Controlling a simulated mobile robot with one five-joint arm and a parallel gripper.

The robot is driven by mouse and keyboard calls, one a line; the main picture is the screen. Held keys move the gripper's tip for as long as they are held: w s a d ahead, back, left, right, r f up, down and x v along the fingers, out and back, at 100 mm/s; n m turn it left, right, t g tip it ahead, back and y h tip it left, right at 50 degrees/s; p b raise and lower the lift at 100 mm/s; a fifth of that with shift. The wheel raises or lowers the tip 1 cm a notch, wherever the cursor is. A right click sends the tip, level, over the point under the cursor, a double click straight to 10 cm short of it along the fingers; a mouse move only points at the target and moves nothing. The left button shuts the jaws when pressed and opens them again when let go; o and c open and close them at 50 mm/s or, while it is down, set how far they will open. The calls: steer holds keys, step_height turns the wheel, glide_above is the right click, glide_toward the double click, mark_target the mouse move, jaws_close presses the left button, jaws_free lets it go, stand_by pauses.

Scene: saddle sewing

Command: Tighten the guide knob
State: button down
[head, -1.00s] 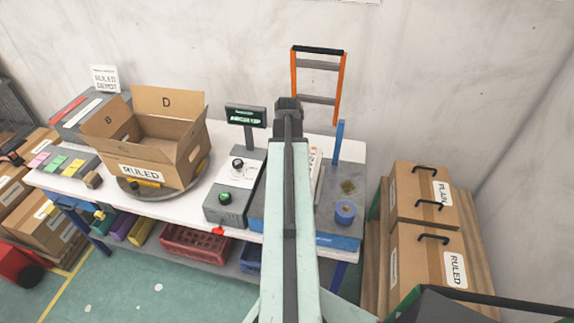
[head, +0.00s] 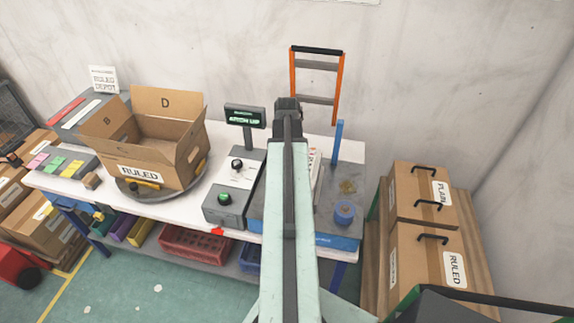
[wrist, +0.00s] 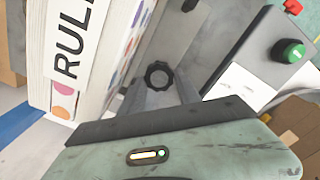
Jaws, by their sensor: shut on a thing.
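The guide knob (wrist: 159,75) is a black, lobed knob on a grey surface, near the middle of the wrist view. My gripper (wrist: 163,84) reaches up to it with its grey fingers, one on each side, and is shut on it. The fingertips are partly hard to make out against the grey behind. In the head view my own arm covers the knob and the fingers.
In the wrist view a white box marked RULED (wrist: 85,45) stands close on the left, and a grey unit with a green button (wrist: 290,52) is on the right. In the head view an open carton (head: 150,150) and a lit display (head: 245,117) share the bench (head: 80,185).

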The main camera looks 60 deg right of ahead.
steer(key=c, duration=0.9)
jaws_free()
steer(key=shift+o, duration=0.2)
steer(key=shift+r, duration=0.1)
step_height(320, 180, up, 8)
steer(key=p, duration=0.8)
